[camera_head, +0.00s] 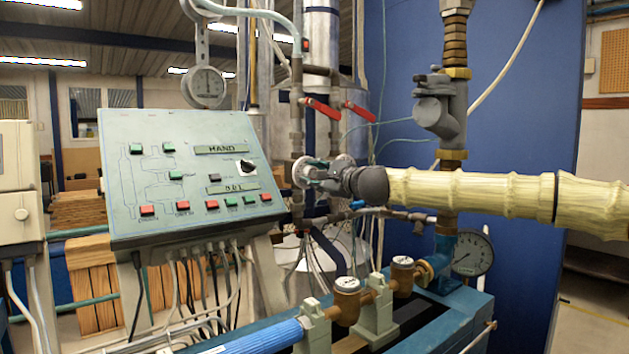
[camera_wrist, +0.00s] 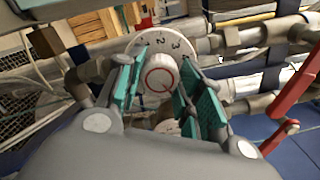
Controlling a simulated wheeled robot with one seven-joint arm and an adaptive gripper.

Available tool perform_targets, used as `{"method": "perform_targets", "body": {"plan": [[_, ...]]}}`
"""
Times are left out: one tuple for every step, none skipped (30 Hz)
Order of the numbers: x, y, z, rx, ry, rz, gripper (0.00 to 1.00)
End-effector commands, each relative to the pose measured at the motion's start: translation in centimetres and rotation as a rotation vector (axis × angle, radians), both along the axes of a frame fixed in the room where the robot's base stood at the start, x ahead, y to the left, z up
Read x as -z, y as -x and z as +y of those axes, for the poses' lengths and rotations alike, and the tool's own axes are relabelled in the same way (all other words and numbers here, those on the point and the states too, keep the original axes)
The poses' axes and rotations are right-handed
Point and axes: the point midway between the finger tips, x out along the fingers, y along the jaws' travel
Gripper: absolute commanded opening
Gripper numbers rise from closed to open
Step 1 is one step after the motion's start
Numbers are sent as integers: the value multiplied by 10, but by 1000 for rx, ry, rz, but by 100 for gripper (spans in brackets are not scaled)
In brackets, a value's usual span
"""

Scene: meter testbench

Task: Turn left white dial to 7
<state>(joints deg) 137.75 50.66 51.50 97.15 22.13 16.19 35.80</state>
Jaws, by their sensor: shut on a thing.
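A white dial (camera_wrist: 172,44) faces the wrist camera, with the numbers 1, 2 and 3 showing on its upper rim and a small red mark above it. Its white knob (camera_wrist: 159,76) carries a red ring. My gripper (camera_wrist: 162,80) has its green-padded fingers on either side of the knob and is shut on it. In the head view my gripper (camera_head: 318,176) reaches in from the right and covers most of the dial. The dial's other numbers are hidden. Part of another white dial face (camera_wrist: 168,127) shows lower down between the fingers.
A control panel (camera_head: 180,180) with red and green buttons stands at the left. Red-handled valves (camera_head: 320,108) sit on pipes just above my gripper. Brass water meters (camera_head: 346,298) and a pressure gauge (camera_head: 472,254) lie below. A vertical pipe (camera_head: 452,110) rises behind my arm.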

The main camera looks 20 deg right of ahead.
Motion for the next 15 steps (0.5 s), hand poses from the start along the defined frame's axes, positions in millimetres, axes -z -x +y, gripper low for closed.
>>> {"method": "perform_targets", "body": {"plan": [[5,0,0,0,-29,14,13],[5,0,0,-1,-45,20,13],[5,0,0,-1,-67,27,13],[5,0,0,0,-82,34,13],[5,0,0,0,-96,39,13],[4,0,0,0,-112,44,13],[4,0,0,0,-123,48,13],[4,0,0,0,-134,53,13],[4,0,0,0,-146,57,13],[4,0,0,0,-154,60,13],[4,0,0,0,-160,62,13],[4,0,0,0,-168,65,13],[3,0,0,0,-173,67,13],[3,0,0,0,-177,68,13],[3,0,0,0,-182,70,13]]}}
